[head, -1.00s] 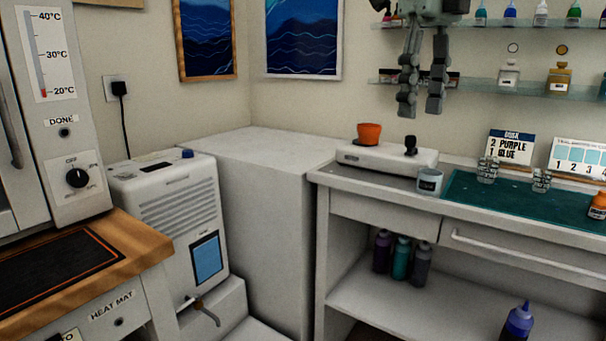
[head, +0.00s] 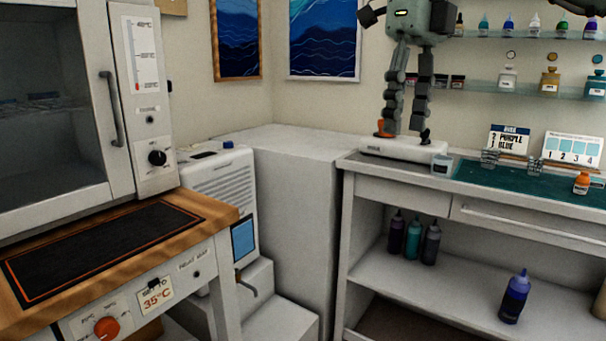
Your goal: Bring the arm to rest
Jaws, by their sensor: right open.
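My right gripper (head: 403,132) hangs at the top centre with its fingers pointing down and spread apart, open and with nothing visible between them. In the picture its fingertips overlap the white scale (head: 385,151) on the workbench. One fingertip partly covers an orange cup (head: 380,134) at the left of the scale, and the other is in front of the black knob (head: 426,140) at its right. I cannot tell whether the fingertips touch anything.
The bench (head: 470,185) carries small clear cups, an orange bottle (head: 582,183) and cards on a green mat (head: 520,178). Glass shelves (head: 500,90) with bottles are behind. An oven cabinet (head: 50,110) and heat mat (head: 100,245) stand at left. The white block (head: 290,190) has a clear top.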

